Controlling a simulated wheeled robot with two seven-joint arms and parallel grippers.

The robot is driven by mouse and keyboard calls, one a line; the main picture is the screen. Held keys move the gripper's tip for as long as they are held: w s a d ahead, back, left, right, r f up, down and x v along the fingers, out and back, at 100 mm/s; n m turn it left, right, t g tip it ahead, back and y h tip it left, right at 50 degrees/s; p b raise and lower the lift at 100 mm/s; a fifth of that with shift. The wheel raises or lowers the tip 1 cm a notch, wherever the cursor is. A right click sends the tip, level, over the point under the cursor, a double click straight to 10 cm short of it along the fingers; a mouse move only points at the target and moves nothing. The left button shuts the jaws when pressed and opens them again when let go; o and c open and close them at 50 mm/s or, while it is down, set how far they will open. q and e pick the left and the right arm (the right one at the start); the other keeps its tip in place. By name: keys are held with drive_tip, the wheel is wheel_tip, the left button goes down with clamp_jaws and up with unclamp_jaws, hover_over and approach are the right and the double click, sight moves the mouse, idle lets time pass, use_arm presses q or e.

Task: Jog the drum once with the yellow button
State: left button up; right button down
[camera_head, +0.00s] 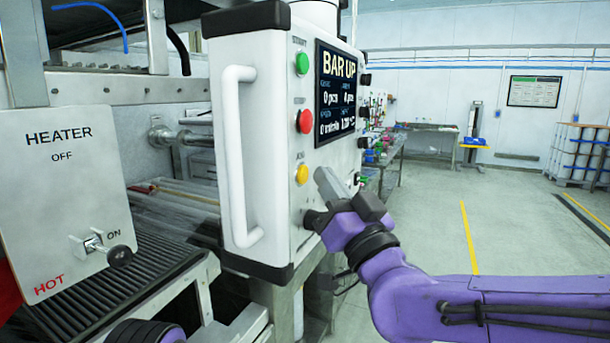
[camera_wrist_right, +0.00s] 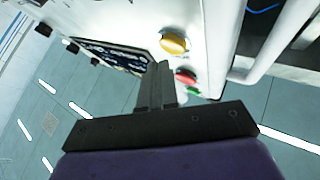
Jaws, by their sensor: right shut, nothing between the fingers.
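The yellow button (camera_head: 301,174) is the lowest of three coloured buttons on the front of the white control box (camera_head: 262,70). It also shows in the right wrist view (camera_wrist_right: 174,43), fully visible just past the fingertips. My right gripper (camera_head: 321,175) is just right of the yellow button in the head view. In the right wrist view the right gripper (camera_wrist_right: 160,68) has its fingers together with nothing between them. The fingertips look slightly apart from the button; the exact gap is hard to tell.
A red button (camera_head: 304,121) and a green button (camera_head: 302,63) sit above the yellow one. A screen (camera_head: 336,92) reading "BAR UP" is beside them. A white handle (camera_head: 236,155) runs down the box's left side. A heater panel (camera_head: 65,190) marked OFF stands left.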

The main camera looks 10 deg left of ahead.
drive_tip(key=shift+a, duration=0.15)
drive_tip(key=shift+w+a, duration=0.1)
drive_tip(key=shift+a, duration=0.15)
drive_tip(key=shift+w+a, duration=0.15)
drive_tip(key=shift+a, duration=0.25)
idle(0.6)
drive_tip(key=shift+d, duration=0.1)
drive_tip(key=shift+s+d+b, duration=0.25)
drive_tip(key=shift+d+b, duration=0.25)
drive_tip(key=shift+d, duration=0.15)
